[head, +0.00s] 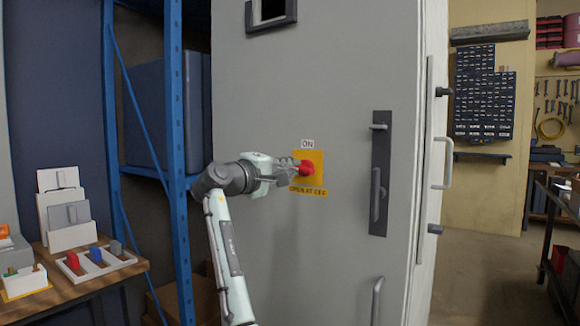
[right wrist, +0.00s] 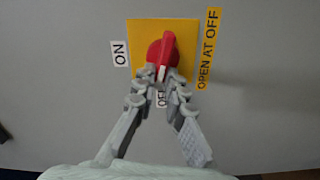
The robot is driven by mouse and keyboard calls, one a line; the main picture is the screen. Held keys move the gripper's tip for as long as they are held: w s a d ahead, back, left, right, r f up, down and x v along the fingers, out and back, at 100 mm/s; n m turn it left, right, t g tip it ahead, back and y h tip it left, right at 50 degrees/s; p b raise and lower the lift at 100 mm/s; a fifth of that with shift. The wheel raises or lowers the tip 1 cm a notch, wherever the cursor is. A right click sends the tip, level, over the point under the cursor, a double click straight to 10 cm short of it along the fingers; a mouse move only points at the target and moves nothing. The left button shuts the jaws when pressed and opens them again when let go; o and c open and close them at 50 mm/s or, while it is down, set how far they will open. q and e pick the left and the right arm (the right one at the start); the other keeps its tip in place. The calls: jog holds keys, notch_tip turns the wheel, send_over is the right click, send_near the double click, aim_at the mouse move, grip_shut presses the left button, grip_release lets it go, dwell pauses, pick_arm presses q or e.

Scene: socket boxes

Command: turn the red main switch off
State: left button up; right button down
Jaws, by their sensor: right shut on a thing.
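The red main switch (head: 306,168) sits on a yellow plate (head: 317,158) on the tall grey cabinet door. An ON label (head: 307,143) is above it and an OPEN AT OFF label (head: 308,190) below. In the right wrist view the red handle (right wrist: 167,45) stands lengthwise, its white-marked end (right wrist: 161,73) pointing down at a partly hidden OFF label (right wrist: 161,99); the ON label (right wrist: 120,53) is at left. My right gripper (head: 296,166) is at the switch, its fingertips (right wrist: 163,76) shut around the handle's marked end. My left gripper is not in view.
The cabinet door has a long dark handle (head: 380,175) right of the switch. A blue shelf frame (head: 175,110) stands close left of my arm. A wooden table (head: 75,287) with small boxes and trays is at lower left. Open floor (head: 485,270) lies right of the cabinet.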

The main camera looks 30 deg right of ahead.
jog(key=shift+f+n, duration=0.2)
jog(key=shift+n, duration=1)
jog(key=c, duration=1.6)
grip_release()
jog(key=v, duration=1.2)
